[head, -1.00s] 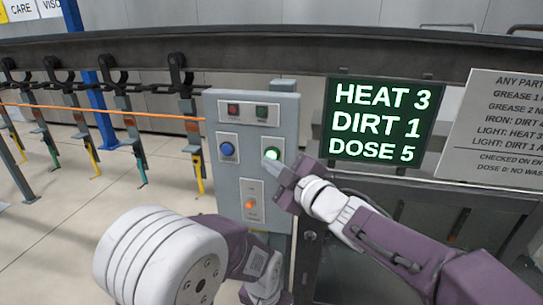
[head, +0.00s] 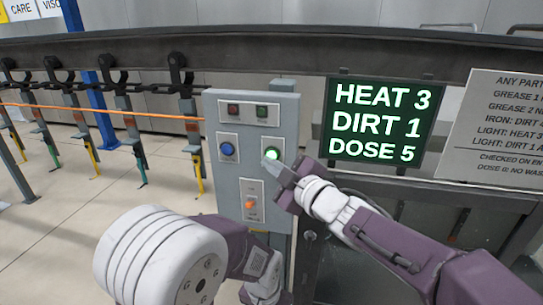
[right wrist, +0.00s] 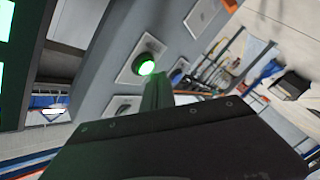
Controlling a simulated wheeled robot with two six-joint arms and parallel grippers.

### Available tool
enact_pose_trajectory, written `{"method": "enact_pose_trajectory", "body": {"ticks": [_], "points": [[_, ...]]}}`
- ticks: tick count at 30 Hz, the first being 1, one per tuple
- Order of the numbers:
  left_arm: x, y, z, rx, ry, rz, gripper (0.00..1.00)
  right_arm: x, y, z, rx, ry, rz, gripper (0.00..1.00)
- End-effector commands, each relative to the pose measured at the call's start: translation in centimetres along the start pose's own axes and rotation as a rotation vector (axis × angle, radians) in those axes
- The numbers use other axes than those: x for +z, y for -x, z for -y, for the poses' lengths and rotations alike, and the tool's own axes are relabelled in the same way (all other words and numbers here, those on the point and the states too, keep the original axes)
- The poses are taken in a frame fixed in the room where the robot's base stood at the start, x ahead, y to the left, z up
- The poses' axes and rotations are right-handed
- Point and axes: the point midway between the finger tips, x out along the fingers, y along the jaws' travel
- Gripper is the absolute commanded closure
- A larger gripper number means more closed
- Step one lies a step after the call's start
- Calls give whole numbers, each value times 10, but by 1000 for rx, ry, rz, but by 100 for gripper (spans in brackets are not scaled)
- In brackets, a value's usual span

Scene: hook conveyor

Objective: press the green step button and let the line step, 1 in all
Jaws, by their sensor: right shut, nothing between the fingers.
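The green step button (head: 271,154) glows on the right side of the grey control panel (head: 228,172). It also shows lit in the right wrist view (right wrist: 147,67), just beyond my fingertips. My right gripper (head: 278,166) is shut and empty, its tip close to the button at the lower right. I cannot tell whether the tip touches the button. A blue button (head: 227,149) sits left of the green one, and an orange-lit switch (head: 251,204) sits below. My left arm shows at the lower left and middle, but its gripper is not visible.
A display (head: 377,123) reads HEAT 3, DIRT 1, DOSE 5. A printed sign (head: 490,128) stands at the right. An orange line (head: 100,110) crosses before the hooks.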

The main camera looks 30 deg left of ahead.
Motion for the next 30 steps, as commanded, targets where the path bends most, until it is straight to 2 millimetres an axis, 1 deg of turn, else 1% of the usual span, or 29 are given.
{"method": "enact_pose_trajectory", "body": {"ticks": [11, 30], "points": [[-1, 6, 0, 0, 0, 0, 100, 3, -5, -5, 0, 0, 1, 100], [-1, 8, 0, 0, 0, 0, 100, 5, -8, -6, 0, 0, 0, 100]]}}
